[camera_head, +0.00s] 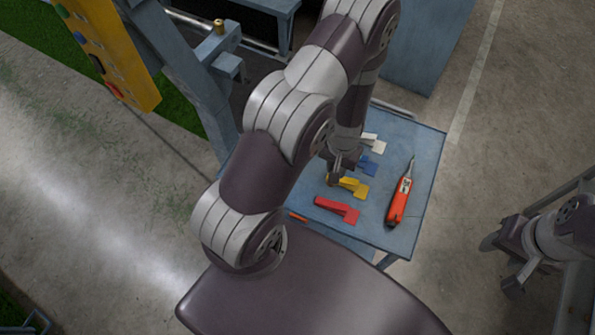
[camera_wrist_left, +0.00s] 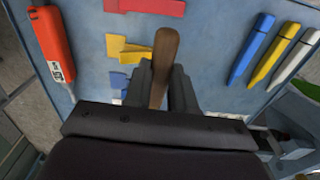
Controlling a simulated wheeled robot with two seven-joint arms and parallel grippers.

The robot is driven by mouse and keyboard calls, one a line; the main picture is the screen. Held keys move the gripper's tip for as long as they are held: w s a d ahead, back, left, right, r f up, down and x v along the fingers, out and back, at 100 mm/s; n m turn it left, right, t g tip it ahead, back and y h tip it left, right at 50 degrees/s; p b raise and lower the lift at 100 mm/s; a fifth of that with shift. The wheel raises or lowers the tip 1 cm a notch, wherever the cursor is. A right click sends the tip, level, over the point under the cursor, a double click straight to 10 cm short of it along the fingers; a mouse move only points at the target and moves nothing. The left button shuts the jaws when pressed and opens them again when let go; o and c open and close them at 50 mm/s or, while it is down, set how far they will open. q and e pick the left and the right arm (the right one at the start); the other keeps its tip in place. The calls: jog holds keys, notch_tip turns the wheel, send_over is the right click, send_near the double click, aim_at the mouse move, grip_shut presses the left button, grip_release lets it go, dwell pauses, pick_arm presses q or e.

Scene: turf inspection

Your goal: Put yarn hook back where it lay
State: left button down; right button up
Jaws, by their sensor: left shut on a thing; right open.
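The yarn hook (camera_wrist_left: 165,62) shows in the left wrist view as a brown wooden handle between the fingers of my left gripper (camera_wrist_left: 168,88), which is shut on it. Its metal end is not visible. In the head view my left gripper (camera_head: 336,172) is above the blue table (camera_head: 425,145), close to the yellow clip, and my arm hides much of the table. Whether the hook touches the table I cannot tell. My right gripper (camera_head: 500,262) is open and empty at the right, away from the table.
Red (camera_head: 338,209), yellow (camera_head: 352,188), blue (camera_head: 368,167) and white (camera_head: 373,144) clips lie in a row. An orange-red tool (camera_head: 399,200) lies right of them. Blue (camera_wrist_left: 251,50), yellow (camera_wrist_left: 272,57) and white (camera_wrist_left: 294,60) sticks lie on the table's other side. Bare table separates these groups.

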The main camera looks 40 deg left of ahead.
pick_arm(q)
jog(key=a+f+b, duration=0.1)
jog(key=a+f, duration=0.1)
jog(key=a, duration=0.2)
jog(key=s+a+f+b, duration=0.1)
jog(key=a+f, duration=0.1)
jog(key=a, duration=0.1)
jog(key=s+a+f+b, duration=0.1)
jog(key=a+f, duration=0.2)
jog(key=a, duration=0.1)
jog(key=shift+a+b, duration=0.3)
notch_tip(320, 180, down, 4)
jog(key=shift+r+b, duration=0.1)
jog(key=shift+b, duration=0.4)
jog(key=shift+a, duration=0.1)
jog(key=shift+f, duration=0.25)
jog(key=c, duration=0.9)
grip_release()
jog(key=shift+c, duration=0.2)
